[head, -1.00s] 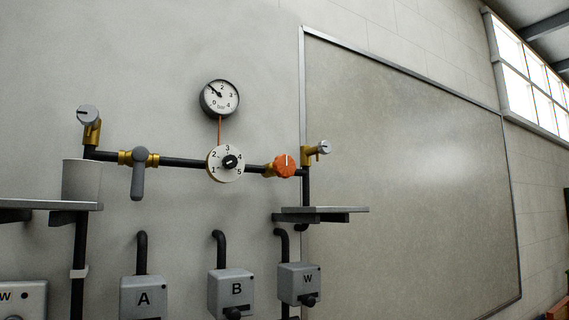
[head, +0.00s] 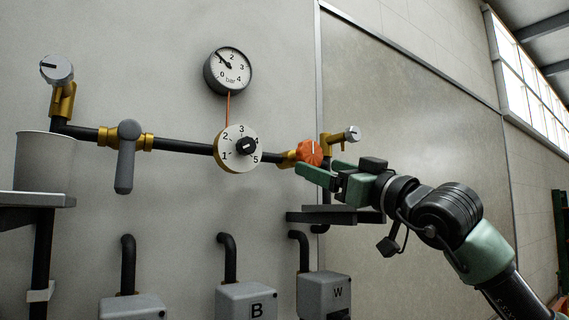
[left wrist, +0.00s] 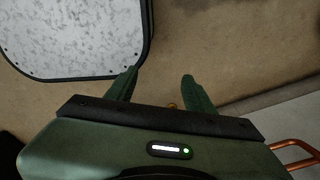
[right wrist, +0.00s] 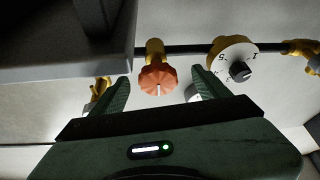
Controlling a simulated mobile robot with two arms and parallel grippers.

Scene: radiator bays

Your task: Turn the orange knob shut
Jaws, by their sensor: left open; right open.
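The orange knob (head: 309,152) sits at the right part of the dark pipe on a brass valve body, with a white mark on its face. In the right wrist view the orange knob (right wrist: 158,80) lies between the two green fingertips, beyond them or level with them; I cannot tell if they touch it. My right gripper (head: 318,172) is open and reaches in from the right, close to the knob. It also shows in the right wrist view (right wrist: 158,92). My left gripper (left wrist: 160,85) is open and empty, seen only in the left wrist view, above a brown floor.
A numbered dial (head: 239,147) is left of the knob, below a pressure gauge (head: 228,71). A grey lever (head: 127,157) hangs further left. A small shelf (head: 322,216) juts out just below the knob. A bleed valve (head: 345,137) sits behind it. A cup (head: 44,162) stands at far left.

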